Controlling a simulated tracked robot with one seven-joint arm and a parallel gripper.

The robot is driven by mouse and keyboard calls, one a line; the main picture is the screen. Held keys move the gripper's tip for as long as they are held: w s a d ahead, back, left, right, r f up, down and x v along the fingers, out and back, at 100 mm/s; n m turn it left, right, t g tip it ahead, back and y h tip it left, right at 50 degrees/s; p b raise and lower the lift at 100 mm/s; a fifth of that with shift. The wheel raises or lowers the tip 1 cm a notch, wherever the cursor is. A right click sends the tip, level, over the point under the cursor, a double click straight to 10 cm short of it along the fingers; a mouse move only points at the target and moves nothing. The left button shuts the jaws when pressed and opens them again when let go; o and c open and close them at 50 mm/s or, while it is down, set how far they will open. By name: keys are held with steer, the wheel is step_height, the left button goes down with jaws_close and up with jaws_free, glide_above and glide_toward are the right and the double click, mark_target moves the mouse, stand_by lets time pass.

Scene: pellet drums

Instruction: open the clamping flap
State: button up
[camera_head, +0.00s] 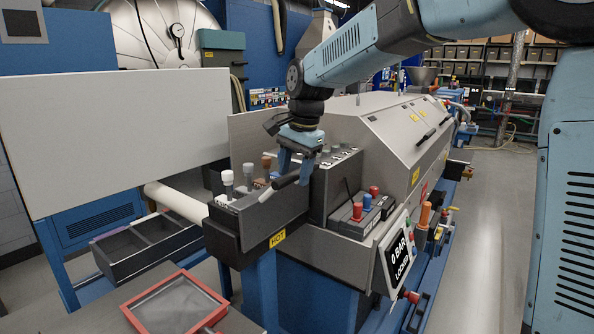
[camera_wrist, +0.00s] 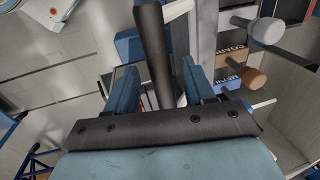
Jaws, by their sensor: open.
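A dark handle bar (camera_head: 286,182) sticks out at a slant over the top of a grey block (camera_head: 262,217) with a yellow HOT label, at the near end of the machine. I cannot tell for sure which part is the clamping flap; this block and handle look like it. My gripper (camera_head: 295,168) is open, pointing down at the handle. In the wrist view the dark bar (camera_wrist: 153,45) passes between the two blue fingers of my gripper (camera_wrist: 159,70), with a gap on each side. Whether a finger touches it cannot be told. The block's top is partly hidden behind my gripper.
White, grey and brown knobs (camera_head: 267,165) stand close left of my gripper. A large pale panel (camera_head: 115,140) stands left; a red-rimmed tray (camera_head: 175,304) lies in front.

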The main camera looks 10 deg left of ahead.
steer(key=shift+f, duration=0.1)
steer(key=shift+c, duration=0.5)
jaws_close()
